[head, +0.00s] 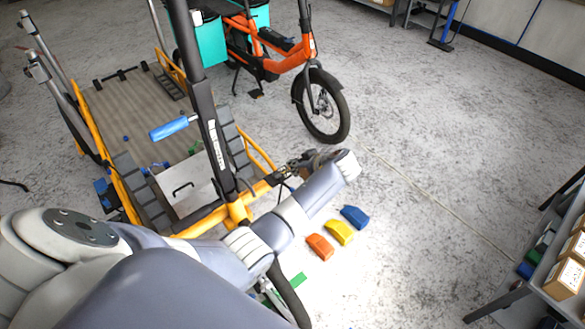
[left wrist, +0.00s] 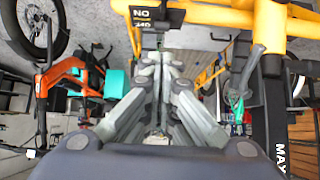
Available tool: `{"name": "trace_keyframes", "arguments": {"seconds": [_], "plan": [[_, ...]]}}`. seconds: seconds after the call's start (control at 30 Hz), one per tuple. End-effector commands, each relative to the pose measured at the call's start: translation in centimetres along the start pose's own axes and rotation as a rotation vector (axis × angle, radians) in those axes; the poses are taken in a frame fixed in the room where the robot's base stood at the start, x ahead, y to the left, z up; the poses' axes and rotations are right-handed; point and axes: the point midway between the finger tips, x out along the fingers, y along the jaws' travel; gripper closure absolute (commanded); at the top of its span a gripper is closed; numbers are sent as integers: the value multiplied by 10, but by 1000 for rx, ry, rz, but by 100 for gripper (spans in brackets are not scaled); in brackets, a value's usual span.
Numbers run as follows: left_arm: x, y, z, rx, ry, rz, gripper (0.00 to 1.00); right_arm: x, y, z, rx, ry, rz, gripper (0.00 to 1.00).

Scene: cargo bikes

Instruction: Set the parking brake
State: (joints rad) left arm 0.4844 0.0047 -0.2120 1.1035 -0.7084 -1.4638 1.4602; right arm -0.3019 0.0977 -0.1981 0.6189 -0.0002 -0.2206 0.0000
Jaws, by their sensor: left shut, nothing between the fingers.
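A yellow-framed cargo bike (head: 238,213) with a flat wooden deck (head: 130,105) stands at the left of the head view. The parking brake cannot be picked out surely; a grey lever (left wrist: 246,72) beside the yellow frame shows in the left wrist view. My left gripper (head: 289,170) is beside the front of the yellow frame, partly hidden by my wrist. In the left wrist view my left gripper (left wrist: 162,58) has its fingers together, empty, pointing at a black label plate (left wrist: 157,17). My right gripper is out of view.
Orange (head: 320,247), yellow (head: 339,233) and blue (head: 355,217) blocks lie on the floor right of my arm. An orange bike (head: 285,62) with teal boxes stands behind. A shelf with cartons (head: 566,278) is at the right edge. The middle floor is clear.

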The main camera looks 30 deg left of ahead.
Motion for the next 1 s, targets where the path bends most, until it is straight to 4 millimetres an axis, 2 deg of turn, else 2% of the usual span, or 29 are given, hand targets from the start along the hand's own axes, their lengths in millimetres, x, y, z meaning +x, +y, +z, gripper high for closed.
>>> {"name": "trace_keyframes", "arguments": {"seconds": [0.2,0.4,1.0], "plan": [[-39,0,12,-2,-2,3,100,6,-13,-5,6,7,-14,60],[-58,0,16,0,0,0,100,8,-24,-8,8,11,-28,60],[-62,0,17,1,-1,0,100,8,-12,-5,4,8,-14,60]]}}
